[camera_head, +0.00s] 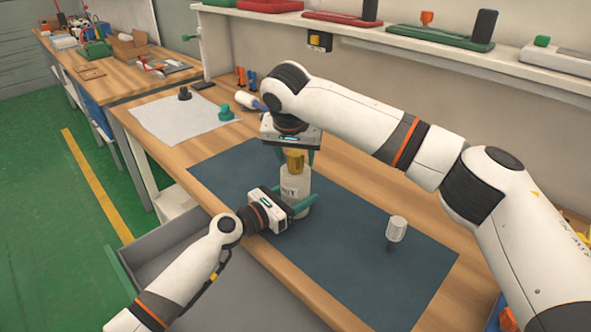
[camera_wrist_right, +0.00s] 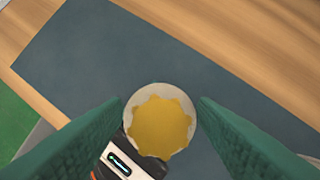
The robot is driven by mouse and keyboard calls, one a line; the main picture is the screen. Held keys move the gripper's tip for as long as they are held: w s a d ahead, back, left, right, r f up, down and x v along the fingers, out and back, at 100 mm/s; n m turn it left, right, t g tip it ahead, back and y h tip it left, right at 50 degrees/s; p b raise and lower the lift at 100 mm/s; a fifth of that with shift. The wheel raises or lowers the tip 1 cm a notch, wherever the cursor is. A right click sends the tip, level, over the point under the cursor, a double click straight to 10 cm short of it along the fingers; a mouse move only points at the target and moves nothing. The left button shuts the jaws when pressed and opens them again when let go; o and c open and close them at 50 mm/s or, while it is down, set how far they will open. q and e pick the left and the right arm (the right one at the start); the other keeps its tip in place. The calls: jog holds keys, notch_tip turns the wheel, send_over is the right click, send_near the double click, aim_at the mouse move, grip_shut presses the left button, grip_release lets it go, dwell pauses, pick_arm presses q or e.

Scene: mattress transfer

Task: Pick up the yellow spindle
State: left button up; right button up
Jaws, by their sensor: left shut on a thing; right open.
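The yellow spindle (camera_head: 294,157) sits on top of an upright white bottle-like body (camera_head: 293,187) with dark lettering. My left gripper (camera_head: 302,205) is shut on the lower part of the white body, just above the blue mat. My right gripper (camera_head: 294,154) points down from above, its green fingers open on either side of the spindle. In the right wrist view the spindle (camera_wrist_right: 160,127) shows from above as a scalloped yellow disc inside the round white rim. The right fingers (camera_wrist_right: 161,108) stand apart on both sides; whether they touch it cannot be told.
The blue mat (camera_head: 345,260) covers much of the wooden bench. A small white cylinder with a dark tip (camera_head: 396,230) stands on it at the right. A white sheet (camera_head: 165,122) with dark and green parts lies at the left. An open grey drawer (camera_head: 180,240) is in front; a shelf (camera_head: 400,45) runs behind.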

jog(key=c, duration=1.1)
notch_tip(320, 180, up, 10)
jog(key=shift+r, duration=0.1)
jog(key=shift+c, duration=0.2)
pick_arm(q)
jog(key=o, duration=1.3)
